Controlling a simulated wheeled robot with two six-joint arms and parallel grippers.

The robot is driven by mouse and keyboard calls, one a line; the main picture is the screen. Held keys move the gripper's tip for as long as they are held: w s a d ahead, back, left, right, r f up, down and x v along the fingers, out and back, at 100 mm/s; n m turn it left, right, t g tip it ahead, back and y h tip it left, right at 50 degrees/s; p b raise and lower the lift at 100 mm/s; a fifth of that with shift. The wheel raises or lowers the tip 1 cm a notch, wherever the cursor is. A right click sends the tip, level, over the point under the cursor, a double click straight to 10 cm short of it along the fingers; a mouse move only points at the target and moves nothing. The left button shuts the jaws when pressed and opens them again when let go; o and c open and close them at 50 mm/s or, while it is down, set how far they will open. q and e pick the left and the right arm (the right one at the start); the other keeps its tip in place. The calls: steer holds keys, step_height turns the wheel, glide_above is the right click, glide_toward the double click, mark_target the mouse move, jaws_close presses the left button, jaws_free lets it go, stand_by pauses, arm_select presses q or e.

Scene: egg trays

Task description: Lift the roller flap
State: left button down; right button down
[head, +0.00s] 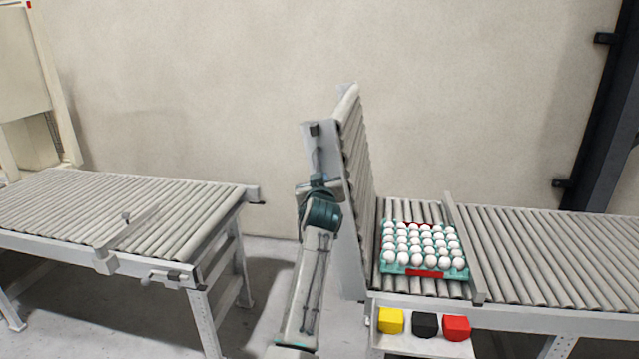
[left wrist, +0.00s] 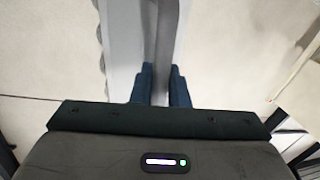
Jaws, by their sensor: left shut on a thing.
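The roller flap (head: 358,165) stands upright, nearly vertical, at the left end of the right conveyor in the head view. Its rollers face right and its pale side rail faces me. My left gripper (head: 317,172) is at that side rail, with my arm coming up from below. In the left wrist view the fingers of my left gripper (left wrist: 162,88) are shut on a grey edge of the flap (left wrist: 125,45). The exact contact at the fingertips is partly hidden. My right gripper is in neither view.
A tray of white eggs (head: 382,262) sits on the right conveyor (head: 550,250), left of a crossbar (head: 463,245). Yellow (head: 391,320), black (head: 425,325) and red (head: 457,328) blocks are at its front. A gap separates it from the left roller table (head: 130,205).

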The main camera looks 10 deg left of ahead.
arm_select(q)
steer(key=shift+a+f, duration=0.15)
steer(key=shift+f, duration=0.05)
steer(key=c, duration=1.5)
jaws_free()
steer(key=shift+a, duration=0.15)
steer(key=shift+o, duration=0.2)
steer(key=shift+r, duration=0.1)
